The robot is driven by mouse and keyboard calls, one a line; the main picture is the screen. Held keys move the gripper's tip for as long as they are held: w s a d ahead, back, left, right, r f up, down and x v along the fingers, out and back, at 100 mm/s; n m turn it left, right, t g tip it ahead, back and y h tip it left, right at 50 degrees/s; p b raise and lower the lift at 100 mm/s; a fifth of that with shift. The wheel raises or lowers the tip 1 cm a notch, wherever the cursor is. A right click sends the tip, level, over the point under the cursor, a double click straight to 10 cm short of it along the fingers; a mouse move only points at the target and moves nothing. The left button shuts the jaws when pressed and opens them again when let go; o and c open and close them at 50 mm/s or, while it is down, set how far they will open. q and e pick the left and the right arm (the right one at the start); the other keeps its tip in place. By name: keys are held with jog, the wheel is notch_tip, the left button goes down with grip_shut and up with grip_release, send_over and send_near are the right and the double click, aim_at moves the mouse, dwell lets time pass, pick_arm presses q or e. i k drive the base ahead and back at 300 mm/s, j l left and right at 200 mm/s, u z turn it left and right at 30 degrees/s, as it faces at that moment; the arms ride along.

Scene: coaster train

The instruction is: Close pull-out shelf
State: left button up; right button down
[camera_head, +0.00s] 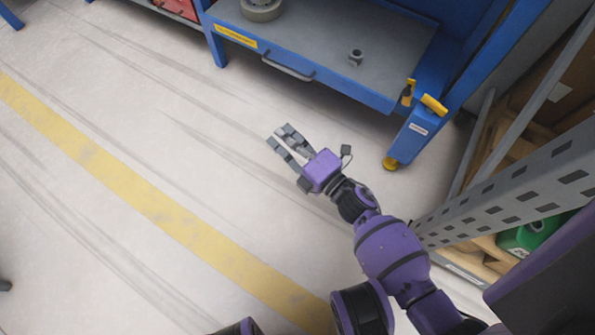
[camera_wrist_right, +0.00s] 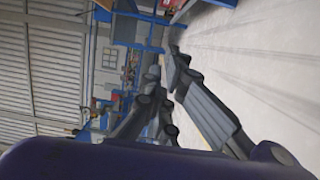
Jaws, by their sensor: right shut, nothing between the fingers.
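The pull-out shelf (camera_head: 330,50) is a grey tray with a blue front edge, set in a blue rack at the top of the head view. A dark bar handle (camera_head: 288,69) is fixed on its front. How far the shelf stands out of the rack I cannot tell for sure. My right gripper (camera_head: 279,137) is in front of the shelf, over the pale floor, apart from the handle. It is shut and empty. Its dark fingers also show in the right wrist view (camera_wrist_right: 166,78). My left gripper is not in view.
The rack's blue post (camera_head: 420,130) has yellow fittings. A perforated grey upright (camera_head: 520,185) with cartons behind stands at right. The floor with a yellow stripe (camera_head: 150,200) is clear at left.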

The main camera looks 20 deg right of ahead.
aim_at(314, 38)
jog(key=k+j, duration=0.2)
jog(key=i+j+z, duration=0.1)
jog(key=i+j, duration=0.75)
jog(key=j, duration=0.1)
